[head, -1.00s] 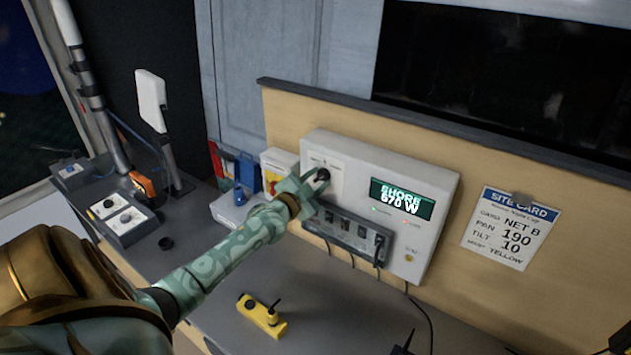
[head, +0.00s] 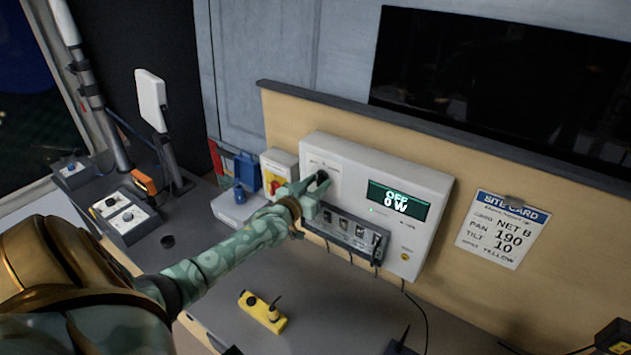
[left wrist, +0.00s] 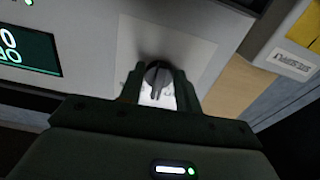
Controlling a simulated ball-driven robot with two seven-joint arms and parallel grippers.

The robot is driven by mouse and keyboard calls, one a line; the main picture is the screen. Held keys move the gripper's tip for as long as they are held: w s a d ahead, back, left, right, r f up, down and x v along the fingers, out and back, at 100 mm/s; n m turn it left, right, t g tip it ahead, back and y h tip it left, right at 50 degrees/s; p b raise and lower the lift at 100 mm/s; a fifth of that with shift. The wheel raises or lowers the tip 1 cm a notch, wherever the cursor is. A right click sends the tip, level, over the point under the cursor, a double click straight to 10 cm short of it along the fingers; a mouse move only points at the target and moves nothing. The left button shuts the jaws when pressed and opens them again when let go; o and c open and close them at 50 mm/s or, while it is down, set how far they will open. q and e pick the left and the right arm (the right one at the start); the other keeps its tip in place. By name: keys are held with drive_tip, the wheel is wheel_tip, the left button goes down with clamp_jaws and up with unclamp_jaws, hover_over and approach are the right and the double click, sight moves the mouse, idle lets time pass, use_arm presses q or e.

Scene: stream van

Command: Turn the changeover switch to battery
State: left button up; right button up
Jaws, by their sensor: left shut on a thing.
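The changeover switch is a dark round knob (head: 322,178) on a pale plate at the left end of the white power panel (head: 350,157). My left gripper (head: 314,187) is shut on the knob. In the left wrist view the same knob (left wrist: 158,75) sits between the two fingers of the gripper (left wrist: 159,90), its pointer ridge lying roughly along the view's vertical. The position labels are too small to read. My right gripper is not in view.
A box with a red and yellow switch (head: 278,172) stands left of the panel. A site card (head: 503,230) hangs at right.

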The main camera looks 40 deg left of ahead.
use_arm(q)
drive_tip(key=n, duration=0.4)
drive_tip(key=shift+d+n+p, duration=0.15)
drive_tip(key=shift+n+p, duration=0.15)
drive_tip(key=shift+p, duration=0.1)
drive_tip(key=shift+d+r+n, duration=0.1)
drive_tip(key=shift+n, duration=1.8)
drive_tip(key=o, duration=1)
drive_tip(key=shift+c, duration=0.2)
drive_tip(key=s+d+p, duration=0.1)
drive_tip(key=s, duration=1.5)
drive_tip(key=shift+d, duration=0.35)
drive_tip(key=shift+s, duration=0.1)
